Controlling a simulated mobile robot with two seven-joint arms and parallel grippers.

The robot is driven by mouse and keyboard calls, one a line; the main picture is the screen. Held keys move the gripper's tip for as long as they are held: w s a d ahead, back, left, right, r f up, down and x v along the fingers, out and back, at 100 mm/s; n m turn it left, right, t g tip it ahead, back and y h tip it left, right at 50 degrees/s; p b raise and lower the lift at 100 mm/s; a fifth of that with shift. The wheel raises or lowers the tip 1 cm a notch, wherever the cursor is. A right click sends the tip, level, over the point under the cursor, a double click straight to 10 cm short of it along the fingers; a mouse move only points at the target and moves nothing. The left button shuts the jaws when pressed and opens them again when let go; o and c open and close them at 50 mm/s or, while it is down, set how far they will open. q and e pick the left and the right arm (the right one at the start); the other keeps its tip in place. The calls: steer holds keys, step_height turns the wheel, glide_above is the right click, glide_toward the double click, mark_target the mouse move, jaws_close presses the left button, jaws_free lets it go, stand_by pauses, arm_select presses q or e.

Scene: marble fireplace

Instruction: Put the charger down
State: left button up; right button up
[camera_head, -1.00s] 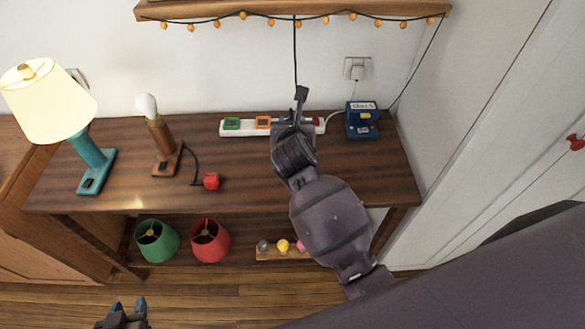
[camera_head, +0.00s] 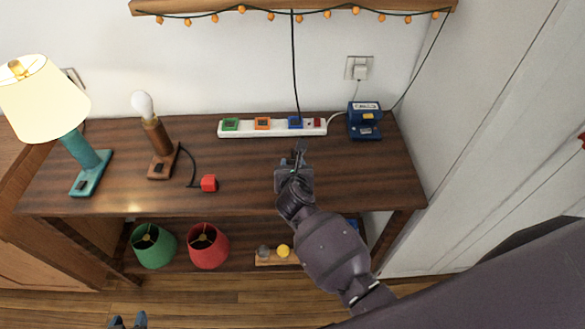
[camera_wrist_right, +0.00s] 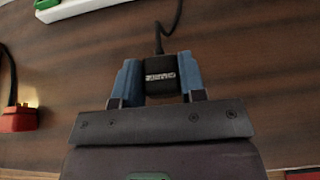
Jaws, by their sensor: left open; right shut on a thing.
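The black charger (camera_wrist_right: 160,74), with pale print on its face, sits between the blue fingers of my right gripper (camera_wrist_right: 159,82) in the right wrist view. A black cord runs from its far end. In the head view my right gripper (camera_head: 298,158) is over the wooden table (camera_head: 250,165), in front of the power strip (camera_head: 272,129), and mostly hides the charger. I cannot tell whether the charger touches the table. My left gripper (camera_head: 128,321) is open at the bottom edge of the head view, away from the table, mostly cut off.
A red plug (camera_head: 209,183) with a cord lies left of my right gripper, beside the bulb lamp (camera_head: 159,150). A teal lamp (camera_head: 85,160) stands further left. A blue device (camera_head: 364,120) stands at the back right. The table's front right is clear.

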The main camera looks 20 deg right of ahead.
steer(key=shift+f, duration=0.3)
steer(key=shift+f, duration=0.35)
steer(key=shift+f+b, duration=0.2)
steer(key=shift+b, duration=0.15)
steer(key=o, duration=0.9)
steer(key=shift+r, duration=0.15)
steer(key=shift+r, duration=0.3)
steer(key=shift+r+p, duration=0.5)
steer(key=shift+p, duration=0.05)
steer(key=v, duration=0.8)
steer(key=p+v, duration=0.1)
steer(key=v, duration=0.2)
steer(key=shift+s+a+f, duration=0.2)
steer(key=shift+s, duration=0.3)
